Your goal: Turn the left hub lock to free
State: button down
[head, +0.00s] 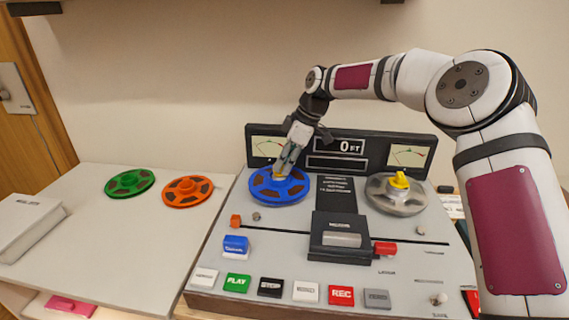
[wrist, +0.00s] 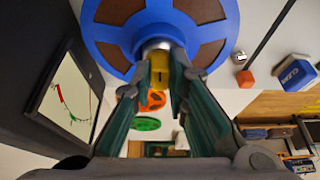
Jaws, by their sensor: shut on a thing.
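A blue reel (head: 262,192) sits on the left spindle of the tape deck. It also fills the top of the wrist view (wrist: 105,32). The yellow left hub lock (wrist: 159,72) stands at the reel's centre in front of a silver hub. My gripper (head: 283,172) reaches down onto this hub, and in the wrist view its two green fingers (wrist: 158,88) are closed on the yellow lock. In the head view the fingers mostly hide the lock. The right hub (head: 398,181) carries a similar yellow lock on a grey reel. I cannot read the left lock's position label.
The deck's meter panel (head: 340,150) rises just behind the reels. A head cover (head: 342,235) and a row of labelled buttons, such as PLAY (head: 237,283), lie in front. Green (head: 129,184) and orange (head: 187,191) reels lie on the left table.

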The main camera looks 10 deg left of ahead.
jog(key=c, duration=1.6)
grip_release()
jog(key=shift+o, duration=0.2)
jog(key=v, duration=1.2)
